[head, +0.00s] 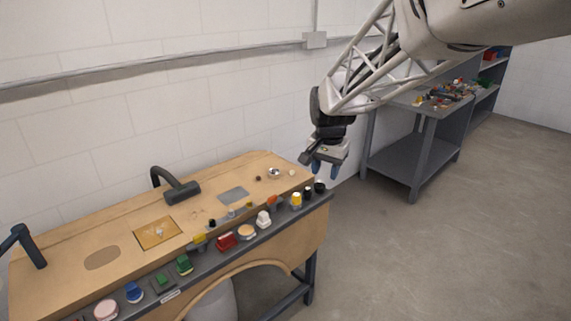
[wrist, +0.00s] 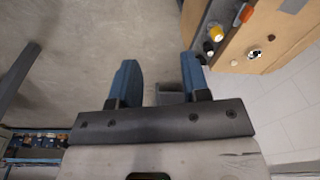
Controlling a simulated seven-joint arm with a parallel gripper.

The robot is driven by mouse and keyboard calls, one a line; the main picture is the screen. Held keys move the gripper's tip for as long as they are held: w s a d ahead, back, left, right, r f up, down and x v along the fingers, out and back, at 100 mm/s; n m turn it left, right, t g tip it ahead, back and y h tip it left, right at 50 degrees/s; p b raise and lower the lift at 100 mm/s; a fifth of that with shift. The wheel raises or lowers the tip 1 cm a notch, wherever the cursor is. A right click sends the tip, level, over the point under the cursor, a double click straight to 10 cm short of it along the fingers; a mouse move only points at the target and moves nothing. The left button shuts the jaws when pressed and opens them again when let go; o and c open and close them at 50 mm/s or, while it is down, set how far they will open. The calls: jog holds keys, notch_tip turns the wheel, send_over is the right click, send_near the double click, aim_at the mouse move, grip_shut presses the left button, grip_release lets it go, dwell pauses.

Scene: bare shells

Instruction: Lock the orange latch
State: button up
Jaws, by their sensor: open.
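The orange latch (head: 272,201) appears to be the small orange piece along the front edge of the wooden workbench (head: 110,235), near its right end. An orange piece (wrist: 246,13) also shows at the top right of the wrist view; it looks like the same latch. My gripper (head: 327,168) hangs in the air beyond the bench's right end, fingers down, apart from the latch. In the wrist view my gripper (wrist: 161,72) has its two blue fingers spread with nothing between them. The latch's position is too small to tell.
A yellow knob (head: 296,201) and black knobs (head: 308,193) stand right of the latch; a white piece (head: 263,219) and red piece (head: 226,241) stand left. A black lamp-like arm (head: 182,192) rises at the back. A grey shelf (head: 410,155) stands behind. The floor right is clear.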

jog(key=w+a+f+m, duration=0.1)
jog(key=w+a+f, duration=0.3)
jog(key=w, duration=0.3)
jog(key=w+a+f+m, duration=0.1)
jog(key=w+a+f, duration=0.3)
jog(key=w, duration=0.2)
jog(key=m+g, duration=0.1)
jog(key=m, duration=0.1)
send_over(272, 197)
notch_tip(272, 197, down, 10)
jog(key=shift+w+d+f, duration=0.1)
jog(key=shift+f, duration=0.25)
jog(key=shift+f, duration=0.1)
jog(key=shift+f, duration=3.8)
grip_shut()
